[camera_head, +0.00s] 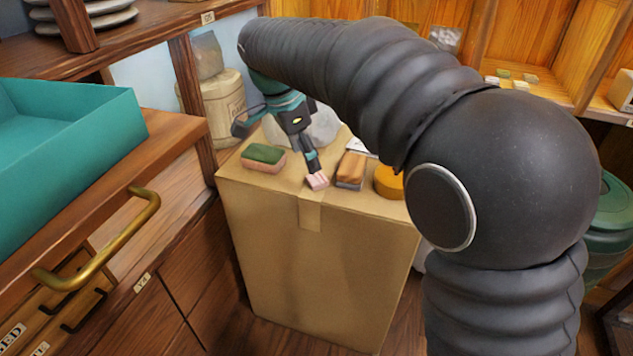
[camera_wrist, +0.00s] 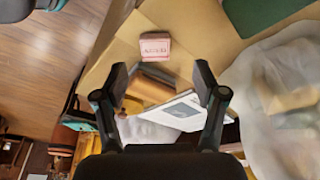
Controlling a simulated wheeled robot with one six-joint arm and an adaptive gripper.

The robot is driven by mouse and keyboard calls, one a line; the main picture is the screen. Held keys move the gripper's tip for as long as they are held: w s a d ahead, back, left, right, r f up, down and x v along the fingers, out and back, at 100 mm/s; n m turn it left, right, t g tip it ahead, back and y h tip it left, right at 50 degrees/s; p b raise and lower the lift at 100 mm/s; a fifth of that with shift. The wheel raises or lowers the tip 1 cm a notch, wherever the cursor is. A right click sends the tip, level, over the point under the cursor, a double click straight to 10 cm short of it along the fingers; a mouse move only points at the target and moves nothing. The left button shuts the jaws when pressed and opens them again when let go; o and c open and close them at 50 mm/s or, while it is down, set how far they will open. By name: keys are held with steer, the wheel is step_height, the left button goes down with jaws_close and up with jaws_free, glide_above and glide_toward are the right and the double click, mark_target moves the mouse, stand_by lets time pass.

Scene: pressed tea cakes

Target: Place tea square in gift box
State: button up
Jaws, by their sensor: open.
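A small pink block with marks stamped on its side, which looks like the tea square (camera_head: 317,181), sits near the front edge of the cardboard carton's top (camera_head: 235,178). It also shows in the wrist view, as a pink block (camera_wrist: 155,47) beyond my fingertips. My gripper (camera_head: 312,165) is low over the carton, pointing down, just behind the pink block in the head view. In the wrist view my gripper (camera_wrist: 160,82) is open, with no block held between its fingers. A teal open-topped box (camera_head: 90,125), likely the gift box, stands on the wooden counter at left.
A green-topped sponge (camera_head: 264,156) lies left of my gripper. A brown-orange block (camera_head: 351,168) and an orange round thing (camera_head: 390,183) lie to its right. A clear plastic bag (camera_wrist: 290,85) and a white card (camera_wrist: 172,112) are close by. A brass handle (camera_head: 125,235) juts from the counter.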

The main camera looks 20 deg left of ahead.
mark_target(316, 178)
steer(key=shift+d+x, duration=0.2)
steer(key=shift+x, duration=1.2)
steer(key=shift+d+x, duration=0.15)
steer(key=shift+x, duration=1.25)
steer(key=shift+s, duration=0.15)
steer(key=c, duration=0.9)
steer(key=shift+r, duration=0.15)
